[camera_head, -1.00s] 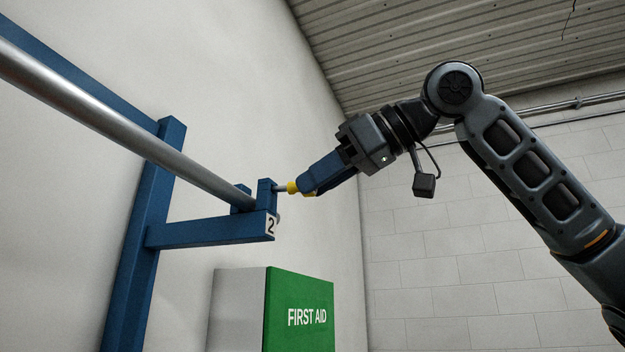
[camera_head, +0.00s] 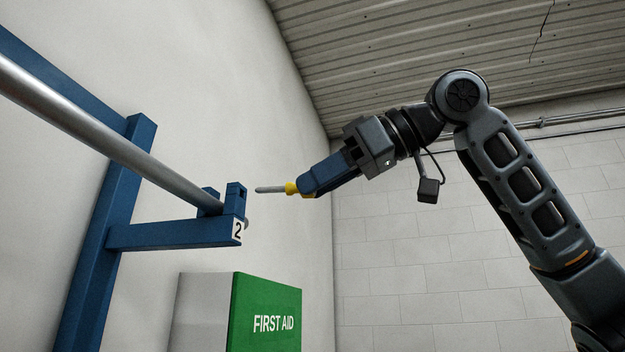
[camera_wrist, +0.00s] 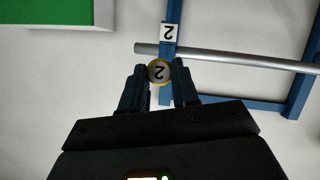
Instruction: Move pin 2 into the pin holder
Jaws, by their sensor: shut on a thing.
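Pin 2 (camera_head: 270,189) has a grey metal shaft and a yellow collar. My gripper (camera_head: 305,186) is shut on its head end, and the shaft points left toward the blue bracket (camera_head: 175,234) labelled 2. The pin's tip is clear of the bracket's upright end, with a small gap. The pin holder cannot be made out in these views.
A steel bar (camera_head: 110,140) rests on the bracket, beside its upright end. A blue post (camera_head: 95,240) stands along the white wall. A green and white first aid box (camera_head: 268,312) is below the bracket. The space right of the bracket is open.

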